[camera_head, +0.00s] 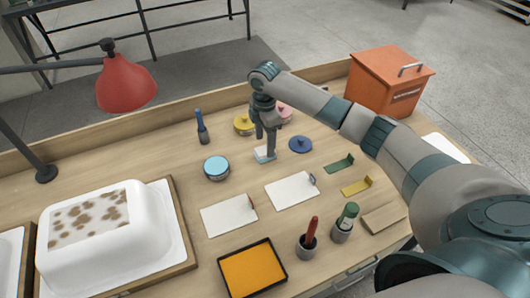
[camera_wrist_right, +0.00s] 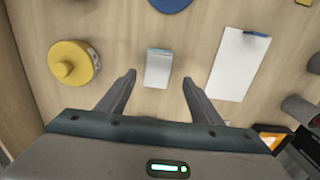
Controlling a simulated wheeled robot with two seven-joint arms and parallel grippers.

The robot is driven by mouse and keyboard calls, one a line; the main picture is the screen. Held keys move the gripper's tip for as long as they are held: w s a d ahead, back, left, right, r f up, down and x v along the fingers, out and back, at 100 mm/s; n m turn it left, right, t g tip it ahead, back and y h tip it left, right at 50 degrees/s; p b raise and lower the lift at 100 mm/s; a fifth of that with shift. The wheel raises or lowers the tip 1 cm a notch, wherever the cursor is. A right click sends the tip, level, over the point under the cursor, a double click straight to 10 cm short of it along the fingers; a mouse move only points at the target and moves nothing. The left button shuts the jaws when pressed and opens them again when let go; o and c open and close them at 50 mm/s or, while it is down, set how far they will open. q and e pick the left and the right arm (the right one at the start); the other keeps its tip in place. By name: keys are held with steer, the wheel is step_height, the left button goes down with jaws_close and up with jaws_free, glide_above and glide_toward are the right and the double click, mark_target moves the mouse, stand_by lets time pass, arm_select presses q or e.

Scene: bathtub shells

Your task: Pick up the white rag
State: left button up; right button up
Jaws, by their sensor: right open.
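The white rag (camera_head: 262,155) is a small folded pale piece with a light blue edge, lying on the wooden workbench. In the right wrist view the rag (camera_wrist_right: 158,72) lies just beyond and between the fingertips. My right gripper (camera_head: 266,146) points down over the rag, with its fingers apart and nothing held. In the right wrist view the gripper (camera_wrist_right: 158,79) has one finger on each side of the rag's line, with clear gaps. Whether the fingertips touch the bench cannot be told. My left gripper is not in view.
A yellow round container (camera_head: 244,124), a blue lid (camera_head: 300,145) and a light blue tin (camera_head: 216,168) stand close around. White cards (camera_head: 292,191) lie in front.

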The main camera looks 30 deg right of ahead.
mark_target(265, 150)
steer(key=f, duration=0.1)
steer(key=f+p, duration=0.1)
steer(key=f, duration=0.1)
steer(key=shift+w+d+f, duration=0.1)
steer(key=shift+w+d, duration=0.05)
steer(key=shift+w, duration=0.05)
steer(key=shift+f, duration=0.5)
steer(key=c, duration=1.2)
steer(key=shift+r, duration=0.1)
steer(key=shift+c, duration=0.2)
steer(key=shift+r, duration=0.5)
steer(key=r, duration=0.1)
steer(key=r+b, duration=0.1)
steer(key=r, duration=0.1)
steer(key=shift+s+d+r+b, duration=0.1)
steer(key=shift+s+d+b, duration=0.2)
steer(key=shift+b, duration=0.05)
steer(key=s+d+r+b, duration=0.2)
steer(key=s+d+r, duration=0.3)
steer(key=s, duration=0.4)
steer(key=shift+d+r, duration=0.35)
steer(key=shift+r, duration=0.5)
